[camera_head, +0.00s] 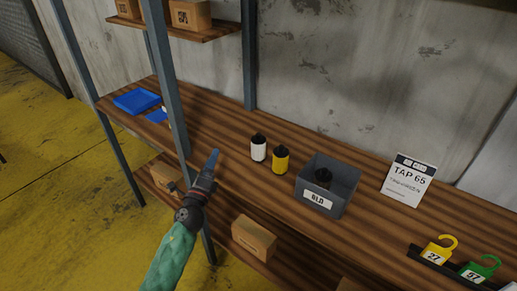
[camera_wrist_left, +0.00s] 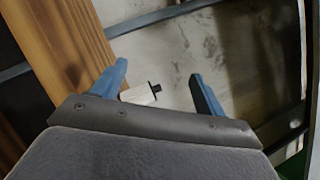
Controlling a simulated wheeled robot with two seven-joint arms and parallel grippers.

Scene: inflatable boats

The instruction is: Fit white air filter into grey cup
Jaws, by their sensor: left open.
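The white air filter (camera_head: 258,149), a small white cylinder with a black top, stands upright on the wooden shelf. In the left wrist view the white filter (camera_wrist_left: 138,94) shows between the finger tips, some way beyond them. The grey cup (camera_head: 340,203) appears as a square, open grey box with a label reading like "BLD"; a dark-topped item (camera_head: 323,179) is inside it. My left gripper (camera_head: 212,161) is open and empty, left of the white filter and apart from it. Its two blue fingers (camera_wrist_left: 160,82) are spread in the wrist view. My right gripper is not in view.
A yellow cylinder (camera_head: 281,160) stands between the white filter and the grey box. A sign (camera_head: 408,182) and numbered tags (camera_head: 438,251) are on the right. A shelf post (camera_head: 166,75) rises left of my gripper. Blue items (camera_head: 137,101) lie far left.

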